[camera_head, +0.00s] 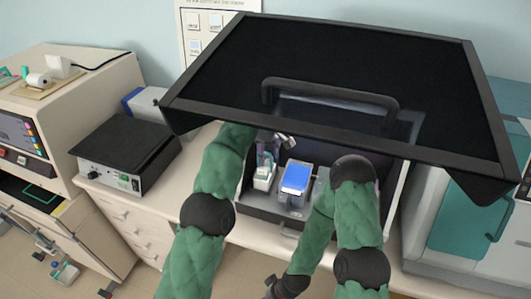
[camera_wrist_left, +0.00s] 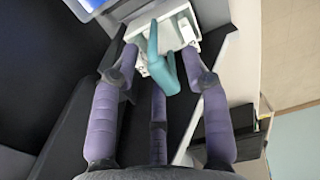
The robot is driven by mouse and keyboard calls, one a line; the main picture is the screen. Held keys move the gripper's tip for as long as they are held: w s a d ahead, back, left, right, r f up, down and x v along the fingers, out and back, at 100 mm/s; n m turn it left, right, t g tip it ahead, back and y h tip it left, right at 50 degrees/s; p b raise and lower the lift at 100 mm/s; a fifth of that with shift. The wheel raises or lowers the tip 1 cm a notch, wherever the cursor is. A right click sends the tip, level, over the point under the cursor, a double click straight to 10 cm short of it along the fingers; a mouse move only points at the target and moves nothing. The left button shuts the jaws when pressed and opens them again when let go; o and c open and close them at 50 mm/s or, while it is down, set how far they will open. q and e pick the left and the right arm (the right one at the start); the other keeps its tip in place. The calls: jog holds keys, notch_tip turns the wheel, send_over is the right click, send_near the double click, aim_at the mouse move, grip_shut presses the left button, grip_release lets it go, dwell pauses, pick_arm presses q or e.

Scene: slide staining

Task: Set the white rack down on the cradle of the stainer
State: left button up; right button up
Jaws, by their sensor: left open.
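The white rack (camera_head: 263,177) sits low inside the open black stainer, towards its left side. In the left wrist view, the white rack (camera_wrist_left: 181,28) has a teal handle (camera_wrist_left: 158,62) standing up from it. My left gripper (camera_head: 266,153) is directly over the rack. In the left wrist view, the fingers of my left gripper (camera_wrist_left: 160,54) are spread on both sides of the handle, with gaps visible. The cradle under the rack is hidden, so I cannot tell exactly how the rack rests. My right gripper (camera_head: 272,287) is low near the bottom edge, small and dark, outside the stainer.
A blue-topped container (camera_head: 296,178) stands just right of the rack. The raised black lid (camera_head: 330,75) overhangs the workspace. A grey instrument with a black top (camera_head: 125,147) is on the counter at left. A teal-fronted machine (camera_head: 468,220) stands at right.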

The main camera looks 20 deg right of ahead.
pick_arm(q)
jog(key=shift+r+p, duration=3.1)
jog(key=shift+r, duration=0.55)
